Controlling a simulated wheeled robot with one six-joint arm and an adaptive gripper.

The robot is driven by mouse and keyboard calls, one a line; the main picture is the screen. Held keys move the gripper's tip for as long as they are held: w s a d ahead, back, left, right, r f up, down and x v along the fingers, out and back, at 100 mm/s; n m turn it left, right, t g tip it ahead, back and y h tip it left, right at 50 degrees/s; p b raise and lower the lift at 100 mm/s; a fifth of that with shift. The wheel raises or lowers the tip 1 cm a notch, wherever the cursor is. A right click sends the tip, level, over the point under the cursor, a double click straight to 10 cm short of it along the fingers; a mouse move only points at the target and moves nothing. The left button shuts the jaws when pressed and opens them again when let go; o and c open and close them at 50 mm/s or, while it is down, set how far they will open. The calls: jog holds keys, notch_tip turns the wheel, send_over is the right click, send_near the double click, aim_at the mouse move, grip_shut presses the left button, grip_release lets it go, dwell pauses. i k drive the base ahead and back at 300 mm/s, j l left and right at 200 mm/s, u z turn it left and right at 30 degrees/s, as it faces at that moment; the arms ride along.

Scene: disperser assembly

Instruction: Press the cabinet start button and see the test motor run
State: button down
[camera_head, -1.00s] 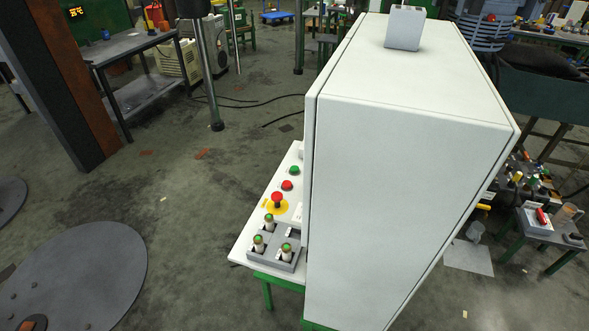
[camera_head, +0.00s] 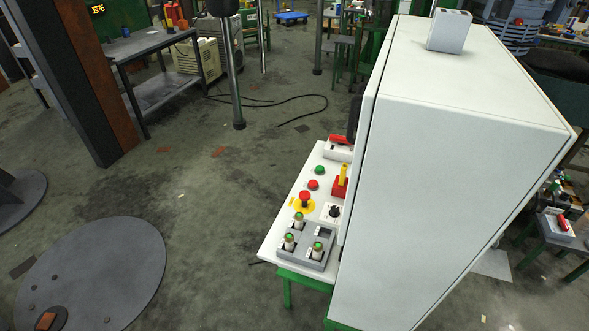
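The cabinet (camera_head: 465,165) is a large white box at the right, with its control panel (camera_head: 279,228) low on its left side. A green button (camera_head: 320,170) sits near the far end of the panel, with a red button (camera_head: 313,184) just nearer. A red mushroom button (camera_head: 305,196) on a yellow disc and a black rotary knob (camera_head: 334,211) are nearer still. A blue-grey finned motor-like body (camera_head: 514,32) shows partly behind the cabinet; I cannot tell whether it turns or is the test motor. My gripper is not in view.
A grey block (camera_head: 299,250) with several green-topped pegs sits at the panel's near end. A red-and-yellow handle (camera_head: 341,182) stands beside the buttons. A dark post (camera_head: 233,85) stands behind. A round floor plate (camera_head: 95,275) and open floor lie left.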

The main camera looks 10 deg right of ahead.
aim_at(319, 168)
jog(key=i+j+u, duration=0.2)
jog(key=j+u, duration=0.2)
jog(key=i+j+u, duration=0.2)
jog(key=u, duration=0.15)
jog(key=i+j+u, duration=0.25)
jog(key=u, duration=0.15)
jog(key=i+j+u, duration=0.15)
jog(key=i, duration=0.2)
jog(key=i+j+u, duration=0.2)
jog(key=i, duration=0.15)
jog(key=i+z, duration=0.35)
jog(key=z, duration=0.15)
jog(key=i+z, duration=0.45)
jog(key=i+l+z, duration=0.15)
jog(key=z, duration=0.25)
jog(key=i+l+z, duration=0.1)
jog(key=z, duration=0.35)
jog(key=i+z, duration=0.5)
jog(key=z, duration=0.35)
